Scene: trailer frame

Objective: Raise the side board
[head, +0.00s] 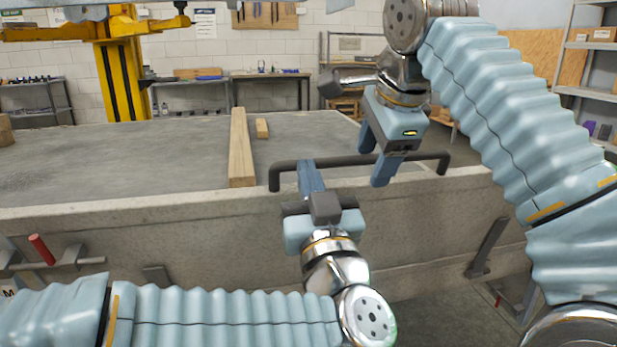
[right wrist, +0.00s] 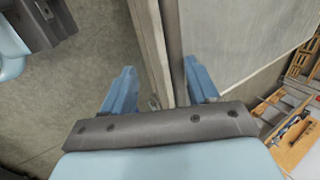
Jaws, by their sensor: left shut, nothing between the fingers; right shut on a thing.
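The side board (head: 190,236) is a long grey panel across the head view, its outer face towards me. A dark handle bar (head: 281,166) runs along its top edge. My right gripper (head: 376,163) comes down from above with one finger on each side of the bar, and is shut on it. In the right wrist view the bar (right wrist: 172,28) lies between its blue fingers (right wrist: 160,88). My left gripper (head: 311,172) is shut and empty, its fingers pointing up at the left part of the bar. Whether it touches the bar, I cannot tell.
The grey trailer bed (head: 110,160) lies behind the board, with a long wooden beam (head: 241,150) and a small wood block (head: 262,128) on it. A red-gripped lever (head: 42,249) is at the lower left. A dark bracket (head: 487,247) is at the right.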

